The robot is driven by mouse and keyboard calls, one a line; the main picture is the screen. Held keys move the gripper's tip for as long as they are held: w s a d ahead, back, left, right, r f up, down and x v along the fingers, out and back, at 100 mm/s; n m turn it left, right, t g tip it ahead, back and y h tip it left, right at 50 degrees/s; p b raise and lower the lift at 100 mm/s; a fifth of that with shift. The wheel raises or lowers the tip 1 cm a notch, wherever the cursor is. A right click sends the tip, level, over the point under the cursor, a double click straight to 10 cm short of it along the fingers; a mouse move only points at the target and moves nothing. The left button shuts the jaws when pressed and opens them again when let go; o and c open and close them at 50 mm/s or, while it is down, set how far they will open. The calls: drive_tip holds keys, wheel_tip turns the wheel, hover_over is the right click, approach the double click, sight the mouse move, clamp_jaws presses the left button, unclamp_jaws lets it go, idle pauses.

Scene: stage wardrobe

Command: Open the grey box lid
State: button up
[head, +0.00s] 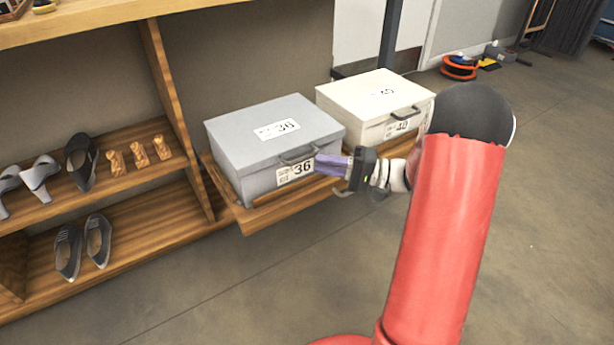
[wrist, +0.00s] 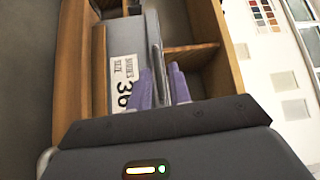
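The grey box (head: 258,148) sits on a low wooden shelf, with its lid (head: 235,122) down. A "36" label is on the lid and another on its front. A thin dark handle (head: 288,161) is at the front, and it also shows in the wrist view (wrist: 153,32). My gripper (head: 322,166) is at the right part of this handle. The exact contact is partly hidden.
A white box (head: 355,98) marked "40" stands right beside the grey box, close to my arm. The shelf's front edge (head: 262,217) runs under both. Shoes (head: 83,160) stand on the wooden shelving (head: 172,95) at left. The floor in front is clear.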

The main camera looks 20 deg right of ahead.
sight(302, 159)
drive_tip(key=shift+t, duration=0.7)
drive_tip(key=x, duration=0.4)
drive_tip(key=w+x, duration=0.1)
drive_tip(key=x, duration=0.1)
drive_tip(key=shift+f, duration=0.45)
drive_tip(key=shift+d, duration=0.1)
clamp_jaws()
